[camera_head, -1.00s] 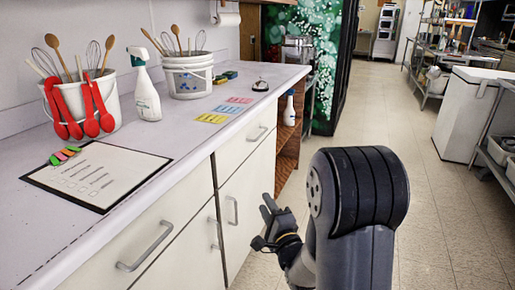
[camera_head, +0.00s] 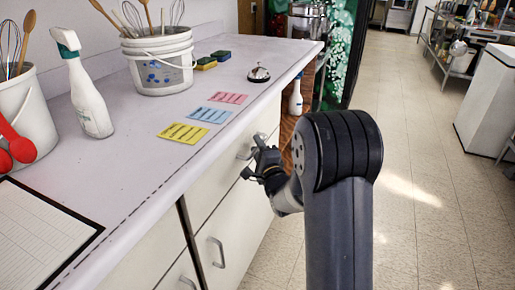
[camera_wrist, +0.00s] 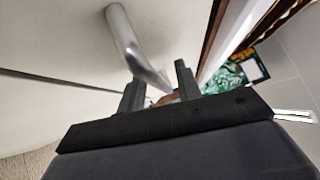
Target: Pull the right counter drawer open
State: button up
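The right counter drawer (camera_head: 222,176) is a white front under the counter's far end, and it looks closed. Its silver bar handle (camera_head: 245,152) is partly hidden by my gripper (camera_head: 256,161), which is at the drawer front. In the wrist view, the handle (camera_wrist: 128,42) slants down from the top, and its lower end shows in the gap between the fingers of my gripper (camera_wrist: 158,76). The fingers are apart and not closed on the handle. I cannot tell how deep the handle sits between them.
A white door with a handle (camera_head: 217,252) is below the drawer. On the counter (camera_head: 150,130) are a spray bottle (camera_head: 88,100), utensil buckets (camera_head: 160,62), coloured cards (camera_head: 183,132) and a bell (camera_head: 258,74).

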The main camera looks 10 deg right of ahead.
grip_shut()
dwell(0.3)
dwell(0.3)
